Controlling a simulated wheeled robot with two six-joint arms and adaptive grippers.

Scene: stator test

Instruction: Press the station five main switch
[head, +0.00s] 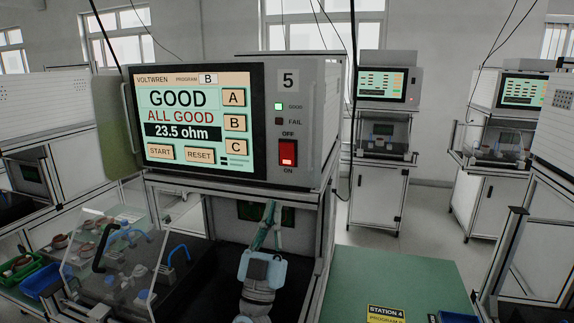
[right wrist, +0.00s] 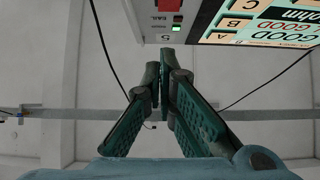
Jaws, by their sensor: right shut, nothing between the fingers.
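The station five main switch (head: 288,153) is a red, lit rocker on the grey test unit (head: 318,95), with OFF printed above it and ON below. The unit bears the number 5 and a lit green GOOD lamp (head: 278,106); the FAIL lamp is dark. My right gripper (head: 268,212) is below the switch, apart from it, pointing up. In the right wrist view the right gripper (right wrist: 160,60) is shut and empty, its tips near the unit's panel in the picture. My left gripper is not in view.
The unit's screen (head: 198,118) reads GOOD, ALL GOOD, 23.5 ohm. A clear-covered fixture (head: 112,255) with blue handles stands at lower left. Other stations stand behind.

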